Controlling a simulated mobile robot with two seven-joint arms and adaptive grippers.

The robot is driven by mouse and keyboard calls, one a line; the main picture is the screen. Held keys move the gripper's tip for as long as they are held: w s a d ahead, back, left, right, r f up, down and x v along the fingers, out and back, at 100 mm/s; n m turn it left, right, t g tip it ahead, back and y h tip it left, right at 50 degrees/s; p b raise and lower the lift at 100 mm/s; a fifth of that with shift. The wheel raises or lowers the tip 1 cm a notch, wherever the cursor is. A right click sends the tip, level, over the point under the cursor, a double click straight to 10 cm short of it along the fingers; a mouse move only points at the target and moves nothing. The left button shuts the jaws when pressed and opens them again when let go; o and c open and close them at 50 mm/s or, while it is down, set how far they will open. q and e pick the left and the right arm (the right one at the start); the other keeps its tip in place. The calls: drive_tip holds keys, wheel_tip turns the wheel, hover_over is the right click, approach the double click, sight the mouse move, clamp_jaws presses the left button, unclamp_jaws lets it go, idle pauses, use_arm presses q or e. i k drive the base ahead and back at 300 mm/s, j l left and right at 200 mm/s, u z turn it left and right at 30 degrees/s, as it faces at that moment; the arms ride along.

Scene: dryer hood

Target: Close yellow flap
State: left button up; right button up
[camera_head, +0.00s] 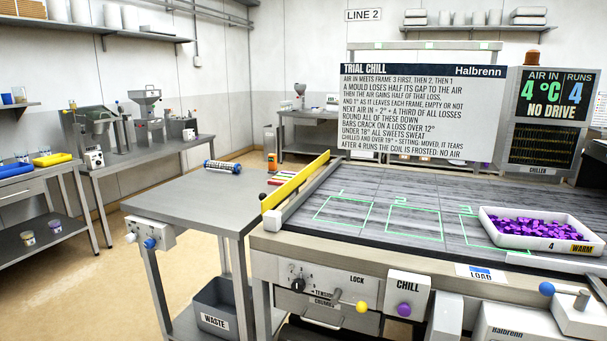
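The yellow flap (297,180) is a long thin strip along the left end of the grey slatted chiller bed (350,232). It seems to stand on edge there, above a pale side rail (300,196). I cannot tell from this view whether it counts as open or closed. Neither of my grippers is in view, and nothing touches the flap.
A steel table (190,205) stands left of the bed, with a blue-ended roll (222,167) on it. A tray of purple pieces (538,228) is on the bed's right. In front are a yellow-knobbed lever (362,306) and a CHILL button (404,309).

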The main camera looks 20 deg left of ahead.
sight(268, 202)
drive_tip(key=j+z, duration=0.1)
drive_tip(key=j, duration=1.45)
drive_tip(key=k+j+z, duration=0.15)
drive_tip(key=j, duration=1.4)
drive_tip(key=k+j+z, duration=0.15)
drive_tip(key=j, duration=0.6)
